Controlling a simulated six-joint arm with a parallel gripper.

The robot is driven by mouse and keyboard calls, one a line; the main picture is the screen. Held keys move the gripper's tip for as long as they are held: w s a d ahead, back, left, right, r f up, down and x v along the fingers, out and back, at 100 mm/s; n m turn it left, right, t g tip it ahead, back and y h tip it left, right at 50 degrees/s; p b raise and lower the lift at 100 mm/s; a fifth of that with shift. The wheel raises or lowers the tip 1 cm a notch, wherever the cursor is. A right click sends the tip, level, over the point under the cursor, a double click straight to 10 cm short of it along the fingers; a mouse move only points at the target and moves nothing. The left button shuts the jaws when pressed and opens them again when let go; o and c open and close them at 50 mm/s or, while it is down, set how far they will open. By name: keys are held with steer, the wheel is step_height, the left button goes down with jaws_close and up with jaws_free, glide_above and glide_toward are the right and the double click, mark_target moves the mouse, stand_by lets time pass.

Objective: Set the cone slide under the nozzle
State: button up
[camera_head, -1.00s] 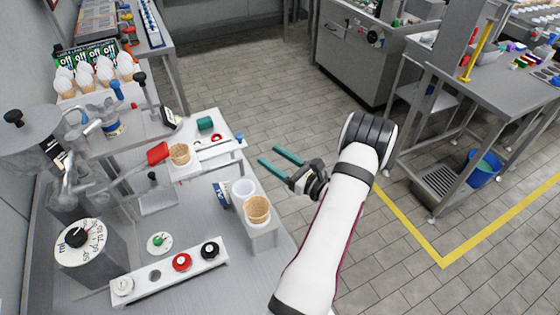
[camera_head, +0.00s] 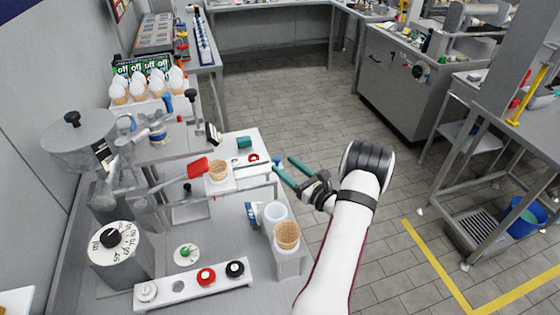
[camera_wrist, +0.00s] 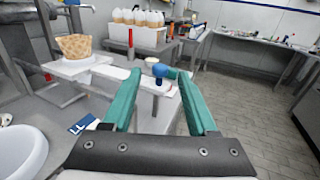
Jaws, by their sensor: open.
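A waffle cone (camera_head: 218,172) stands on a white slide (camera_head: 246,172) at the edge of the worktop, and also shows at the upper left of the wrist view (camera_wrist: 75,46). A small blue knob (camera_wrist: 160,70) is at the slide's right end. My gripper (camera_head: 283,164) is open, its green fingers pointing at the knob. In the wrist view the knob appears between the fingertips; I cannot tell if they touch it. A red-handled lever (camera_head: 197,166) reaches from the grey hopper machine (camera_head: 82,145) at left. The nozzle itself is not clear.
A second waffle cone (camera_head: 287,235) sits in a holder beside a white cup (camera_head: 275,212), close to my arm. A control strip (camera_head: 194,285) lies in front. Several filled cones (camera_head: 150,88) stand behind. The tiled floor (camera_head: 300,110) is open right of the worktop.

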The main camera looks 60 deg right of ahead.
mark_target(279, 161)
steer(key=x, duration=0.4)
steer(key=shift+w+d, duration=0.15)
steer(key=shift+w, duration=0.15)
jaws_close()
stand_by(1.1)
